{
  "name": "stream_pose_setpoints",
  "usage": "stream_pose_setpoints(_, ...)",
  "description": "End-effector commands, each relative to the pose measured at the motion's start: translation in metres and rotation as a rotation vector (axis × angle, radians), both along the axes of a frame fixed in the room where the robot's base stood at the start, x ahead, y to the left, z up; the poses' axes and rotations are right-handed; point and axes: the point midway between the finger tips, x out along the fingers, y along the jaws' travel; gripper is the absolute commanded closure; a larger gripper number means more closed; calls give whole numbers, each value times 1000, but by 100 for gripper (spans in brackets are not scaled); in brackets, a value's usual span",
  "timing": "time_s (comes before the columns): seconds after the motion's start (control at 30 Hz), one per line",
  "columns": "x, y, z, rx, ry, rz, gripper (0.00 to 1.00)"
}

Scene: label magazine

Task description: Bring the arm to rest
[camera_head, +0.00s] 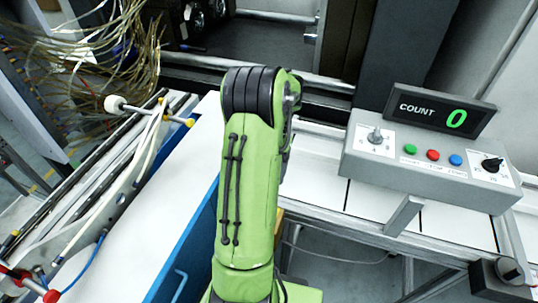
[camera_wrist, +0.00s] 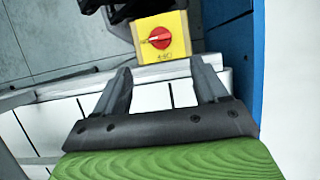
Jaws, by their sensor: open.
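My gripper (camera_wrist: 160,88) shows in the wrist view with its two dark fingers spread wide apart and nothing between them. Beyond the fingertips is a yellow box with a red rotary switch (camera_wrist: 160,38), apart from the fingers. In the head view my green arm stands bent in the middle of the picture, and its elbow is at the top. The gripper itself is hidden in the head view.
A grey control box (camera_head: 432,160) with coloured buttons and a display (camera_head: 440,110) reading "COUNT 0" stands at the right. A white-topped bench with a blue side panel (camera_head: 190,245) lies left of my arm. A rail mechanism (camera_head: 95,190) and loose wires (camera_head: 110,45) are farther left.

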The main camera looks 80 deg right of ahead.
Motion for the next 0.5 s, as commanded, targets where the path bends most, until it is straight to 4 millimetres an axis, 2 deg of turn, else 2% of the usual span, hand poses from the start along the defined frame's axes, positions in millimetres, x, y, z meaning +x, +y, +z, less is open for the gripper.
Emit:
stream_pose_setpoints(0.03, -1, -5, 14, -3, 0, -1, 28)
stream_pose_setpoints(0.17, -2, -12, 30, -1, 0, -1, 28)
stream_pose_setpoints(0.5, -1, -13, 32, 1, 0, 0, 28)
